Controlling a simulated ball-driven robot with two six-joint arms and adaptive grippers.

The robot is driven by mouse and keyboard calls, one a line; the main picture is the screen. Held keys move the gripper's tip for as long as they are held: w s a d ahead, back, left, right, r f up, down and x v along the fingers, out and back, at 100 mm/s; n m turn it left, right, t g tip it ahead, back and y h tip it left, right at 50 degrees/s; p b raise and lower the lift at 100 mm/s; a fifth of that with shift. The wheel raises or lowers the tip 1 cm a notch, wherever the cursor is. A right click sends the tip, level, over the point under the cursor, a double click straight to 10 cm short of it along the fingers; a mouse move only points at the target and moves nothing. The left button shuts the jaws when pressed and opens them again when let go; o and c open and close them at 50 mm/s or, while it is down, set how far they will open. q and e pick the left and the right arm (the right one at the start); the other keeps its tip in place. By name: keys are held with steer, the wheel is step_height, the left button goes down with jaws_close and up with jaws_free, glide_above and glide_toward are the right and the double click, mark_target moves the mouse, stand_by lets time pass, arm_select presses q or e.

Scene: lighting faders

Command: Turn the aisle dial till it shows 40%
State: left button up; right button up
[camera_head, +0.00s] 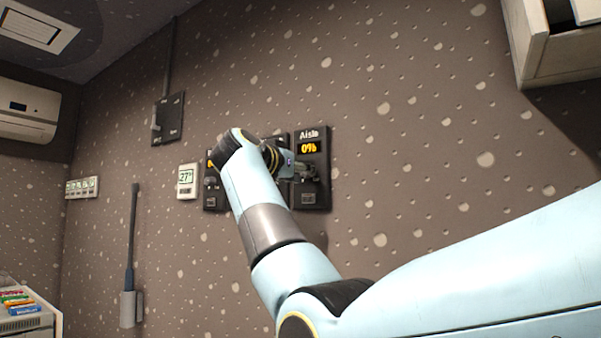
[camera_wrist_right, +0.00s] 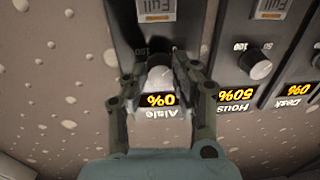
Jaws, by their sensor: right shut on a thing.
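The aisle dial panel (camera_head: 312,140) is a dark plate on the wall, labelled "Aisle", with an orange display reading 0%. In the right wrist view the picture is upside down, and the aisle display (camera_wrist_right: 160,100) also reads 0%. The aisle dial (camera_wrist_right: 160,76) is a round grey knob just above that display there. My right gripper (camera_head: 306,170) is at the panel below the display. In the wrist view its two fingers (camera_wrist_right: 158,72) are on either side of the knob, shut on it. My left gripper is not in view.
Beside it in the wrist view are the house dial (camera_wrist_right: 256,64), showing 50%, and a desk display (camera_wrist_right: 295,92) reading 0%. A thermostat (camera_head: 187,181) showing 27° and a switch box (camera_head: 168,118) are further left. A white cabinet (camera_head: 565,50) hangs upper right.

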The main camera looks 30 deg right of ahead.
jaws_close()
steer(key=m, duration=0.7)
steer(key=m+p, duration=0.1)
steer(key=m, duration=0.6)
steer(key=m+g+h+p, duration=0.1)
steer(key=m, duration=0.7)
steer(key=shift+w+a, duration=0.1)
steer(key=shift+w, duration=0.15)
steer(key=shift+m, duration=0.3)
steer(key=o, duration=1)
jaws_free()
